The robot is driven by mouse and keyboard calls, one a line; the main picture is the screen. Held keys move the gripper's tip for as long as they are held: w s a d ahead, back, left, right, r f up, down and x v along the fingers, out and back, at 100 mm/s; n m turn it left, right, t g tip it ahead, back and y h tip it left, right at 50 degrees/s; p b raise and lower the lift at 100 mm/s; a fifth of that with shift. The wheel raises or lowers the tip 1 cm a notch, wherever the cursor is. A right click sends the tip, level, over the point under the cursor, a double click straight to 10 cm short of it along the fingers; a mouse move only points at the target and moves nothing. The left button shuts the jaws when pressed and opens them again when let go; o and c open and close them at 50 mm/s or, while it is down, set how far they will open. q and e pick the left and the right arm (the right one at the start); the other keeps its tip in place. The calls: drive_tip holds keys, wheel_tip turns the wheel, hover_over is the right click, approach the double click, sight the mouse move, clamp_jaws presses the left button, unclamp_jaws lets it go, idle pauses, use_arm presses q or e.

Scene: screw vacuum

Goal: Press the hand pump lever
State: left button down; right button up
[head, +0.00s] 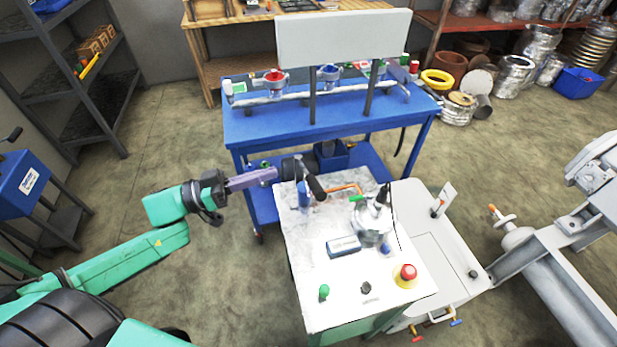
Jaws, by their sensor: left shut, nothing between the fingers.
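My left gripper (274,174) reaches in from the left on a green arm. Its purple-grey fingers are shut and empty, pointing right toward the back left corner of the white-topped bench (306,292). A dark lever handle (316,187), which looks like the hand pump lever, stands tilted at that corner beside a small blue cylinder (303,195). The fingertips are just left of the lever and appear apart from it, though the depth between them is hard to judge. My right gripper is not in view.
The bench holds a metal vessel (372,226), a gauge box (343,246), a red emergency button (407,272) and a green knob (324,292). A blue table (260,128) stands behind. A grey machine (550,270) is at the right. The floor on the left is partly free.

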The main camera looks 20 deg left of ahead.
use_arm(q)
drive_tip(key=shift+w+a+f+n+t+y, duration=0.1)
drive_tip(key=shift+a+f+n+t+y, duration=0.15)
drive_tip(key=shift+n, duration=0.35)
drive_tip(key=shift+w+a+f+n+t+y, duration=0.15)
drive_tip(key=shift+f+n, duration=0.2)
drive_tip(key=shift+n, duration=0.25)
drive_tip(key=shift+d, duration=0.1)
drive_tip(key=r+p, duration=0.1)
drive_tip(key=p, duration=0.1)
hover_over(308, 181)
drive_tip(key=shift+r, duration=0.2)
drive_tip(key=f, duration=0.1)
drive_tip(key=s+f, duration=0.2)
drive_tip(key=shift+f+p, duration=0.3)
drive_tip(key=shift+f, duration=0.05)
